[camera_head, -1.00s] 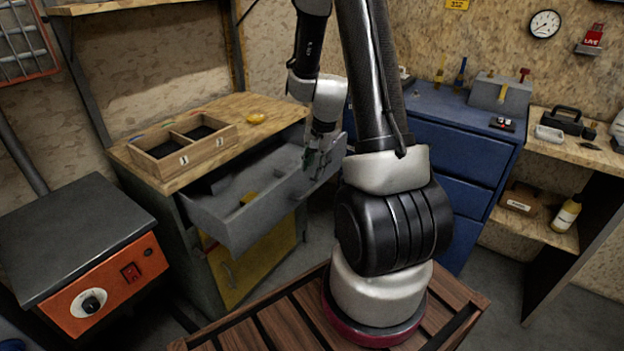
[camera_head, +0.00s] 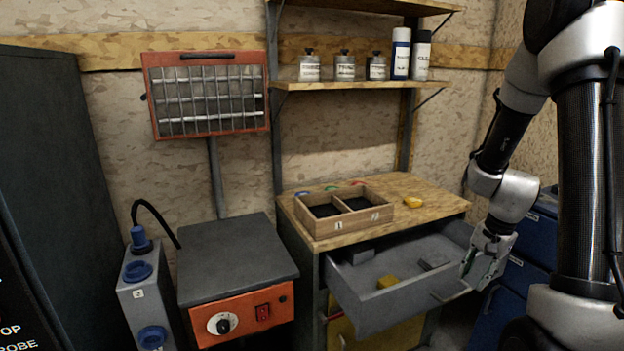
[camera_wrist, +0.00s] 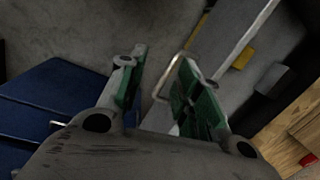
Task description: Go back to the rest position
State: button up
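My gripper (camera_head: 484,268) is at the right end of the open grey drawer (camera_head: 377,318), close to its front and handle. A yellow block (camera_head: 387,282) and grey blocks (camera_head: 437,260) lie in the drawer.
A wooden two-compartment box (camera_head: 345,213) and a yellow object (camera_head: 412,202) stand on the bench top. An orange-fronted hot plate unit (camera_head: 240,285) is at left. Blue drawers (camera_head: 495,310) are behind my arm. Shelves (camera_head: 350,86) with bottles hang above.

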jog(key=s+a+r+n+t, duration=0.1)
jog(key=s+a+r+n, duration=0.2)
jog(key=s+r, duration=0.3)
jog(key=s+a+r+n+t+h, duration=0.1)
jog(key=s+a+r+n, duration=0.2)
jog(key=r, duration=0.7)
jog(key=s+a+r+n+t, duration=0.1)
jog(key=s+a+r+n, duration=0.1)
jog(key=s+r+n, duration=0.3)
jog(key=s+r, duration=0.3)
jog(key=shift+s+a+r+n+t, duration=0.3)
jog(key=shift+a+r, duration=0.05)
jog(key=shift+a, duration=0.05)
